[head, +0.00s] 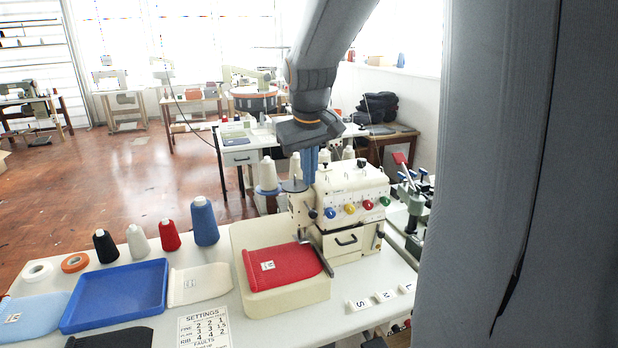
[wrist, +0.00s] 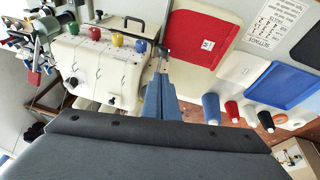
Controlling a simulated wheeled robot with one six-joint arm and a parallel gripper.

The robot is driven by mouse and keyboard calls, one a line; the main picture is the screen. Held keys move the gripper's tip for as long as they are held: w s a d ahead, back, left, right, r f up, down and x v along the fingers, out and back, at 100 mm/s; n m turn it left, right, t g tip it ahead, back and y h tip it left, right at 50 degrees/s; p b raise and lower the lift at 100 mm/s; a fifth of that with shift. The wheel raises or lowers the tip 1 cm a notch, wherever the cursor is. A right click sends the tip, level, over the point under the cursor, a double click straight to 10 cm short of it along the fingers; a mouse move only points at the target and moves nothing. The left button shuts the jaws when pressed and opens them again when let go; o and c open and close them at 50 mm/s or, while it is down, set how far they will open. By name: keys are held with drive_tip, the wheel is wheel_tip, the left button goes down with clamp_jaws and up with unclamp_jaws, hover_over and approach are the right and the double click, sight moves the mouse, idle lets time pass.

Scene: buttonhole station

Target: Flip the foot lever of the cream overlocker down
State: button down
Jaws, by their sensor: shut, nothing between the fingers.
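The cream overlocker (head: 350,195) stands on the white table, with blue, red, yellow and green dials on its front. It also shows in the wrist view (wrist: 88,72), at the upper left. My gripper (head: 309,178) points down at the machine's left end, its blue fingers together and empty. In the wrist view the closed fingertips (wrist: 161,76) overlap the machine's end near a small dark metal part; I cannot tell whether they touch. A dark bar (head: 318,258) lies between the machine and the red cloth. I cannot clearly make out the foot lever; my fingers may hide it.
A red cloth (head: 282,265) lies on the cream extension bed left of the machine. A blue tray (head: 115,295), several thread cones (head: 204,220) and a settings sheet (head: 205,328) are on the table. A green clamp-like device (head: 412,205) stands at right.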

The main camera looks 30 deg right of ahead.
drive_tip(key=s+a+r+b, duration=0.1)
drive_tip(key=s+a+r, duration=0.1)
drive_tip(key=s+r, duration=0.3)
drive_tip(key=shift+s+b, duration=0.3)
drive_tip(key=shift+s, duration=0.35)
drive_tip(key=shift+d, duration=0.1)
